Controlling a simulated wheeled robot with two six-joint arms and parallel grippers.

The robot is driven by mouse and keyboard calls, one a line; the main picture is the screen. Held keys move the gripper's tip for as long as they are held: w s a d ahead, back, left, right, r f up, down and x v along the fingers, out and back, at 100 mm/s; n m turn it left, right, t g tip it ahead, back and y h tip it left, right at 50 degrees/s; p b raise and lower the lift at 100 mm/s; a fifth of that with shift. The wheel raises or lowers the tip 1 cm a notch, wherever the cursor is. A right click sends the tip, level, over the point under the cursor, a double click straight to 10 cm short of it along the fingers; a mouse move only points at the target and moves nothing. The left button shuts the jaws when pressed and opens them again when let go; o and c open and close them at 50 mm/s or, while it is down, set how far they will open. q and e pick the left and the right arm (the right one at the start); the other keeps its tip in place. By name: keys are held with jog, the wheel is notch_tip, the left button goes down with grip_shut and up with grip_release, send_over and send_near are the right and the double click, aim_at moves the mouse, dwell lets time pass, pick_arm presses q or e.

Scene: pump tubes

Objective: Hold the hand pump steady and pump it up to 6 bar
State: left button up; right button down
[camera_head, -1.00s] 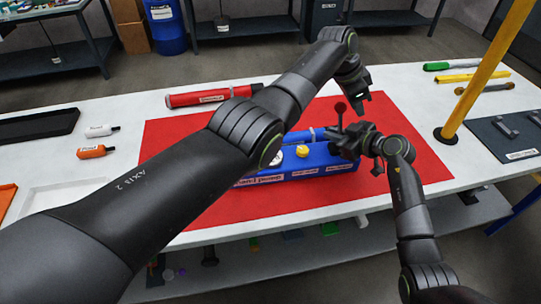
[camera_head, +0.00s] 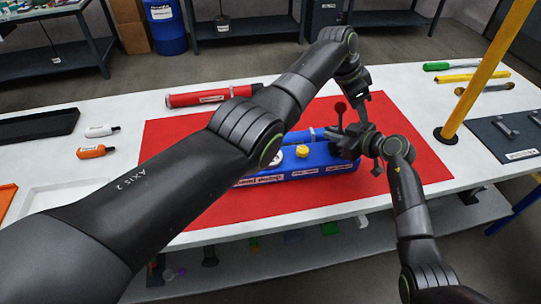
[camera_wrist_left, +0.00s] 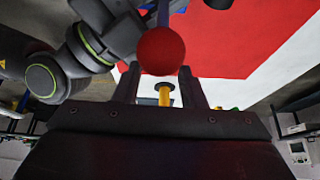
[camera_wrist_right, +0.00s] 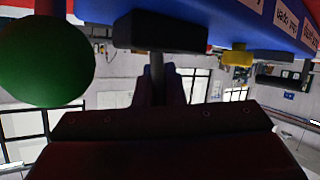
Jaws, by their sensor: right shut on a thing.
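The blue hand pump (camera_head: 322,161) stands on the red mat with labels along its front and a yellow knob (camera_head: 303,151) on top. A lever with a red ball end (camera_head: 340,106) rises at its right part. My left gripper (camera_head: 362,97) is open just right of the ball; the left wrist view shows the red ball (camera_wrist_left: 161,50) in front of the parted fingers. My right gripper (camera_head: 345,141) is at the pump's right end, shut on a dark stem under a black block (camera_wrist_right: 160,32). My left arm covers the pump's left part; no gauge reading is legible.
A red cylinder (camera_head: 212,95) lies at the back of the white table. A yellow post (camera_head: 485,75) stands at the right, by a grey tool mat (camera_head: 500,135). Small bottles and trays are at the left. A green ball (camera_wrist_right: 45,60) is close in the right wrist view.

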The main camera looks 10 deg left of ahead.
aim_at(337, 104)
pick_arm(q)
jog(key=o, duration=0.5)
jog(key=shift+v, duration=3.5)
jog(key=shift+c, duration=0.9)
jog(key=shift+a+r+h, duration=0.15)
jog(key=shift+a+h, duration=0.15)
jog(key=shift+a, duration=0.3)
jog(key=s+a+r+h, duration=0.1)
jog(key=s+a+h, duration=0.15)
jog(key=a, duration=0.35)
jog(key=shift+t+y, duration=0.35)
jog(key=shift+t, duration=0.05)
jog(key=shift+x, duration=4.85)
